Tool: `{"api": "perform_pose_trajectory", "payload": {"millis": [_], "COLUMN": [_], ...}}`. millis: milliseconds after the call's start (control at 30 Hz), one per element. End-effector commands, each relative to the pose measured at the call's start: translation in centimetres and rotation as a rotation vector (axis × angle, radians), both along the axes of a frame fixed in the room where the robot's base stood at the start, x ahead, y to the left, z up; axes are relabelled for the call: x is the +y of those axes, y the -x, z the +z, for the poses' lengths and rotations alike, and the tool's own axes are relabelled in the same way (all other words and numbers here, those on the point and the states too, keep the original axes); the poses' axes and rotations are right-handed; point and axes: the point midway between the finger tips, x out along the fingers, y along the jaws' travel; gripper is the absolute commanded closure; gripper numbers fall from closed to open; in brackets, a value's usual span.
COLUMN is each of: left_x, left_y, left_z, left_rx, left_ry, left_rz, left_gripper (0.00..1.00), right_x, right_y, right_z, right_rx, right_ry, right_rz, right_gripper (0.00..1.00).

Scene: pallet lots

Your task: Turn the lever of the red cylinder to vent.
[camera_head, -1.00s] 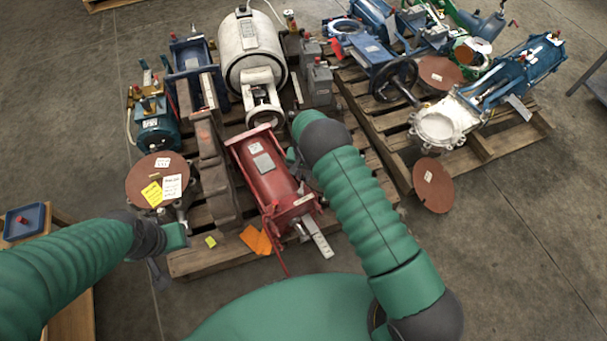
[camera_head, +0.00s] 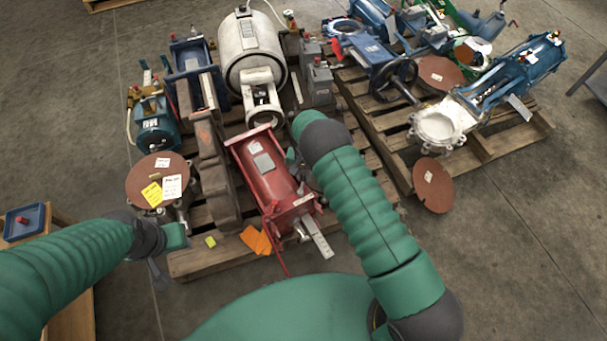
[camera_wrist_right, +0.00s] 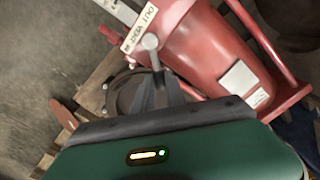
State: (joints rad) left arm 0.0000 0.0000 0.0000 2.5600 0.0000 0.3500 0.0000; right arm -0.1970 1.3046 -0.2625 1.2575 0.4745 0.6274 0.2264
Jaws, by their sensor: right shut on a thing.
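The red cylinder (camera_head: 267,172) lies on the pallet in the middle of the head view and fills the upper right of the right wrist view (camera_wrist_right: 205,50). In the right wrist view, a lever (camera_wrist_right: 151,44) with a round grey knob stands by the cylinder's end, beside a white label (camera_wrist_right: 139,28) reading "OUT VENT". My right gripper (camera_wrist_right: 156,78) is shut on the lever just below the knob. In the head view this gripper (camera_head: 291,158) is beside the cylinder's right side, mostly hidden by my forearm. My left gripper (camera_head: 159,270) hangs at the pallet's front left corner, apart from the cylinder; its jaw gap is unclear.
A rusty grey bar (camera_head: 214,180) lies close along the cylinder's left side. A white tank (camera_head: 252,60) is behind it. A brown disc (camera_head: 150,172) with notes is at the left. A second pallet (camera_head: 490,160) with valves is at the right; floor between is narrow.

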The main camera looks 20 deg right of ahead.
Motion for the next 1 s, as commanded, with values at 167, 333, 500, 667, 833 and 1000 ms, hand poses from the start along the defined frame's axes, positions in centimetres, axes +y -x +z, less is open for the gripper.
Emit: {"api": "perform_pose_trajectory", "payload": {"millis": [167,333,500,667,833,1000], "left_x": [0.0,0.0,0.0,0.0,0.0,0.0], "left_y": [0.0,0.0,0.0,0.0,0.0,0.0], "left_z": [0.0,0.0,0.0,-0.1,-0.1,-0.2], "left_rx": [0.000,0.000,0.000,0.000,0.000,0.000], "left_ry": [0.000,0.000,0.000,0.000,0.000,0.000], "left_rz": [0.000,0.000,0.000,0.000,0.000,0.000], "left_gripper": [0.64,0.64,0.64,0.64,0.64,0.64], "right_x": [0.1,0.1,0.2,0.4,1.0,1.7], "right_y": [-0.1,-0.1,-0.1,-0.3,-0.5,-0.6], "right_z": [0.0,0.0,0.0,0.0,0.0,0.0], "right_rx": [-0.003,-0.003,-0.002,-0.002,-0.002,-0.001], "right_ry": [-0.001,-0.001,-0.001,-0.001,-0.001,-0.002], "right_rz": [0.000,0.000,0.017,0.072,0.179,0.316], "right_gripper": [1.00,1.00,1.00,1.00,1.00,1.00]}}
